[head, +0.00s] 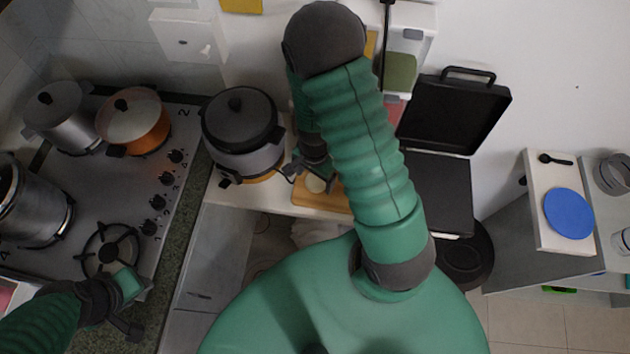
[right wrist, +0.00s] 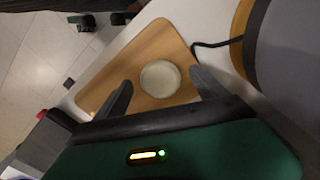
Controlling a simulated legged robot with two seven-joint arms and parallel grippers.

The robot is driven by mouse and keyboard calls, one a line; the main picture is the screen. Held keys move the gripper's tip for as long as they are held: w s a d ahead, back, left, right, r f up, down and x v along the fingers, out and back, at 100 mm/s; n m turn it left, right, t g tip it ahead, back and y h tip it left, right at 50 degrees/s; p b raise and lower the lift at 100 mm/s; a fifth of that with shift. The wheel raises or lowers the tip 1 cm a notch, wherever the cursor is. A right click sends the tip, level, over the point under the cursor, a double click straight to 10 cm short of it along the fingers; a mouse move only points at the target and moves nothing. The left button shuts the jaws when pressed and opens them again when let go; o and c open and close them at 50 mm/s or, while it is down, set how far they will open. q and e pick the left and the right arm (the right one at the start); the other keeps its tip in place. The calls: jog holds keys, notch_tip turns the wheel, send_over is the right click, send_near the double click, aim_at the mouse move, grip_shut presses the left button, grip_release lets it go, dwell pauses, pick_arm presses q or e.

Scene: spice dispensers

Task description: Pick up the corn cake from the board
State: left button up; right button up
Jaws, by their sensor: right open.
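The corn cake (right wrist: 160,78) is a round, pale disc lying flat on the wooden board (right wrist: 122,78) in the right wrist view. In the head view the corn cake (head: 316,184) shows small on the board (head: 322,203), partly hidden by my right arm. My right gripper (right wrist: 160,90) is open, with one finger to each side of the cake in the picture; whether they touch it I cannot tell. In the head view my right gripper (head: 303,172) is at the board. My left gripper (head: 130,310) is at the lower left, by the stove edge; its fingers are unclear.
A grey cooker (head: 240,130) stands left of the board. An open black grill (head: 440,185) stands to its right. The stove (head: 110,190) holds several pots. A dark cable (right wrist: 215,43) runs beside the board.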

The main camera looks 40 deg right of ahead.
jog(key=shift+f, duration=0.75)
jog(key=shift+d+f, duration=0.1)
jog(key=shift+d, duration=0.15)
jog(key=shift+c, duration=0.3)
jog(key=shift+a, duration=0.1)
jog(key=c, duration=1.5)
jog(key=shift+o, duration=0.2)
